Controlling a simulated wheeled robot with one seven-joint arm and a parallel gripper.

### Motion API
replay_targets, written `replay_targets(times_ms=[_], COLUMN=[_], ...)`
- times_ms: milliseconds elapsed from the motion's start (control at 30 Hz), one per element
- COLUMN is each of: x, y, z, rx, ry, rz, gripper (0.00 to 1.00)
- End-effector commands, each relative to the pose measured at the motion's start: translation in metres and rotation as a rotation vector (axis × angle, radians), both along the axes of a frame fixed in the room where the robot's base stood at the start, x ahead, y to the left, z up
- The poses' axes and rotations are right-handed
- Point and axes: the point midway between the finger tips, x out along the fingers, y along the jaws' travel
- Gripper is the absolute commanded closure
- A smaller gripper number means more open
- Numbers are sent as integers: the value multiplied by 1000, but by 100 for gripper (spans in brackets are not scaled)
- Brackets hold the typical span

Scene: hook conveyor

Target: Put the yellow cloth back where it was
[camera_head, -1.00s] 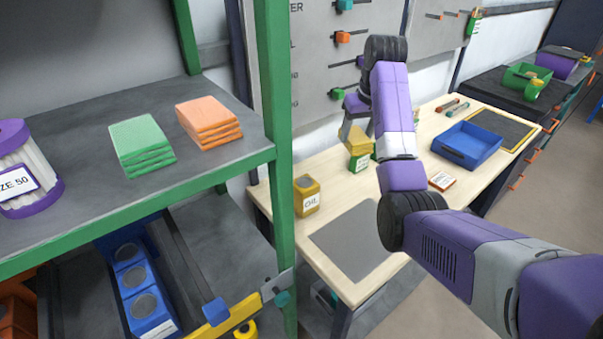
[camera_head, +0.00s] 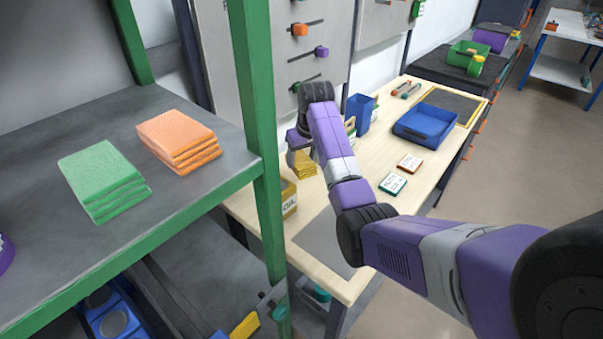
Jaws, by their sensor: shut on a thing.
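The yellow cloth (camera_head: 304,168) is a folded stack held above the wooden workbench, near the bench's left side. My gripper (camera_head: 299,152) is shut on it from above, and the fingertips are partly hidden. A folded green cloth stack (camera_head: 102,180) and a folded orange cloth stack (camera_head: 178,140) lie side by side on the grey shelf (camera_head: 40,230) at the left.
A green shelf post (camera_head: 257,130) stands between the shelf and my gripper.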

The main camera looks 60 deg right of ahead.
Motion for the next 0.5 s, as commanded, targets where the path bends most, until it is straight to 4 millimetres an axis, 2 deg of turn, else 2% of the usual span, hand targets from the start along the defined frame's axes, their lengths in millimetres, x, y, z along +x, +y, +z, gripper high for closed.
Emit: replay_targets(times_ms=[100,267,500], x=[0,0,0], y=[0,0,1], z=[-17,-28,-60], rx=[1,0,1], ry=[1,0,2], rz=[-1,0,0], gripper=[80,80,80])
